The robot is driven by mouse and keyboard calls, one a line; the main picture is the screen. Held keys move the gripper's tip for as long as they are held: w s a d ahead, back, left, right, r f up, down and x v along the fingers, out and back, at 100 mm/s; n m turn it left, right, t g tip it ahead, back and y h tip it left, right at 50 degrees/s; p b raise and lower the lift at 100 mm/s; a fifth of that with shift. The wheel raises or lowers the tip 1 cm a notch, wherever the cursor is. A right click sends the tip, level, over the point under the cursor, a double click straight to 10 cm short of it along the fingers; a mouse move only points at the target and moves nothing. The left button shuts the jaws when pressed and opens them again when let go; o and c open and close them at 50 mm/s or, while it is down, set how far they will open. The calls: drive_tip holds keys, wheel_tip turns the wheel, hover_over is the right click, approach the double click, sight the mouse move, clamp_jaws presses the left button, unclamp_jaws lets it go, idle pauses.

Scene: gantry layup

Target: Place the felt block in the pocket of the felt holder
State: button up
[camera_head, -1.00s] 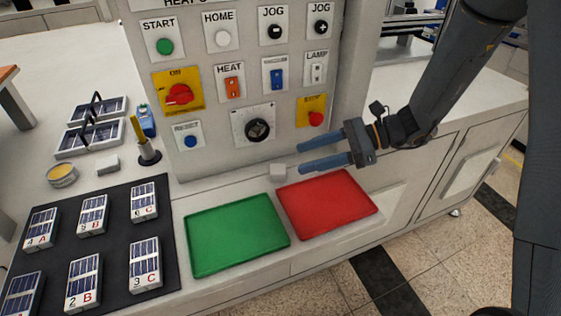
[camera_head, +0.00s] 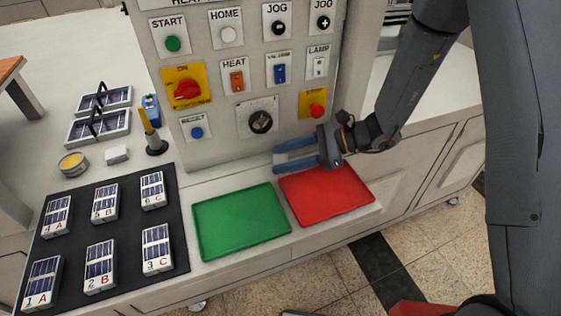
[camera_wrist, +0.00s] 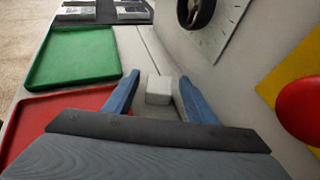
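A small white block (camera_wrist: 159,90), likely the felt block, sits on the pale ledge at the foot of the control panel, behind the red tray. My gripper (camera_head: 275,160) is open there, its blue fingers pointing left in the head view. In the wrist view my gripper (camera_wrist: 157,72) has one finger on each side of the block, with a gap on both sides. In the head view the fingers hide the block. Another white block (camera_head: 116,155) lies on the table at left, beside a yellow tin. I cannot make out the felt holder or its pocket.
The control panel (camera_head: 220,125) rises close behind my gripper, with knobs and switches. A red tray (camera_head: 328,197) and an empty green tray (camera_head: 240,222) lie in front. Several numbered cells lie on a black mat (camera_head: 75,238). A yellow-handled tool (camera_head: 150,133) stands at left.

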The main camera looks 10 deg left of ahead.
drive_tip(key=c, duration=1)
drive_tip(key=shift+r, duration=0.15)
drive_tip(key=shift+s+d+r+b, duration=0.1)
drive_tip(key=shift+s+r+b, duration=0.05)
drive_tip(key=shift+r+b, duration=0.4)
drive_tip(key=r, duration=0.2)
drive_tip(key=r+b, duration=0.2)
drive_tip(key=r, duration=0.1)
drive_tip(key=shift+s+d+r, duration=0.25)
drive_tip(key=shift+s+r, duration=0.05)
drive_tip(key=shift+s, duration=0.05)
drive_tip(key=s+d+p, duration=0.1)
drive_tip(key=s+d, duration=0.2)
drive_tip(key=s, duration=0.2)
drive_tip(key=s+d+p, duration=0.1)
drive_tip(key=s+d, duration=0.2)
drive_tip(key=s, duration=0.2)
drive_tip(key=s+d, duration=0.3)
drive_tip(key=s, duration=0.3)
drive_tip(key=shift+d+r+p, duration=0.1)
drive_tip(key=shift+d+p, duration=0.25)
drive_tip(key=shift+p, duration=0.05)
